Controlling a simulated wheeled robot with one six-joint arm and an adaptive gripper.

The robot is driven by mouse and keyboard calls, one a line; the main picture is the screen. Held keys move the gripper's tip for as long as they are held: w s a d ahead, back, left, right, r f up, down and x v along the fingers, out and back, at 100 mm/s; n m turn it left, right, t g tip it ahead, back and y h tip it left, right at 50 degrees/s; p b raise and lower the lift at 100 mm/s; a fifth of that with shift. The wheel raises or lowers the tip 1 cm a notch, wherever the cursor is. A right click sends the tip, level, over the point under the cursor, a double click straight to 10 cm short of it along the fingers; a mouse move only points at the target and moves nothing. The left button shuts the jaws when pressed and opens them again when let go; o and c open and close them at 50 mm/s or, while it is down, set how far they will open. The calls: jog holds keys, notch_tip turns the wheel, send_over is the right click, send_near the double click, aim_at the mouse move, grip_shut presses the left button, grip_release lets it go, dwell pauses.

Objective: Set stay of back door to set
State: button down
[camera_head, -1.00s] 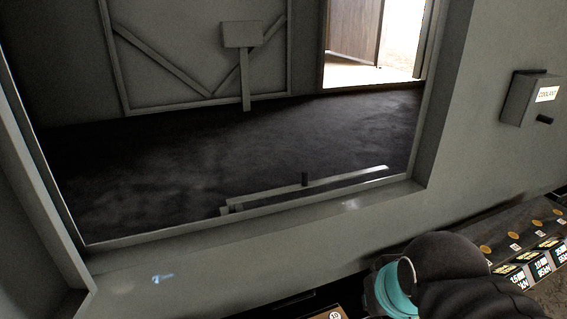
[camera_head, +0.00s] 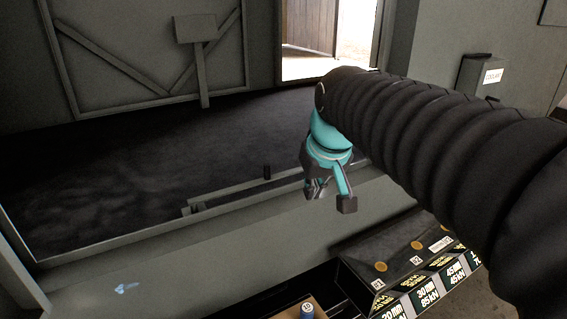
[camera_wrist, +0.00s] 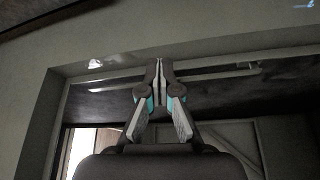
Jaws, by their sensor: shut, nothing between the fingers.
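The bar's right part is hidden behind my gripper (camera_head: 325,198). My gripper is shut and empty, pointing down over the sill near the opening's right corner, to the right of the peg. In the wrist view my gripper (camera_wrist: 159,68) shows its closed fingertips in front of the bar (camera_wrist: 205,75); I cannot tell whether they touch it.
The opening's sill (camera_head: 150,252) runs across below the bar. A labelled black box (camera_head: 400,262) stands below at the right, beside a small blue-topped item (camera_head: 307,312). A labelled grey box (camera_head: 482,78) is on the wall. Dark floor (camera_head: 130,150) inside the opening is clear.

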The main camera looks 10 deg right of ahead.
jog(key=w+n+g+b, duration=0.1)
jog(key=w+n, duration=0.1)
jog(key=w, duration=2.4)
jog(key=shift+d+y, duration=0.15)
jog(key=shift+y, duration=0.25)
jog(key=shift+r, duration=0.1)
jog(key=x, duration=0.5)
jog(key=b+x, duration=0.1)
jog(key=x, duration=0.4)
jog(key=shift+s+f, duration=0.15)
jog(key=shift+f, duration=0.15)
jog(key=s, duration=0.2)
jog(key=shift+s+d+r, duration=0.25)
jog(key=shift+d+r, duration=0.05)
jog(key=shift+d, duration=0.1)
jog(key=shift+s+d, duration=0.2)
jog(key=shift+s, duration=0.5)
jog(key=shift+d, duration=0.1)
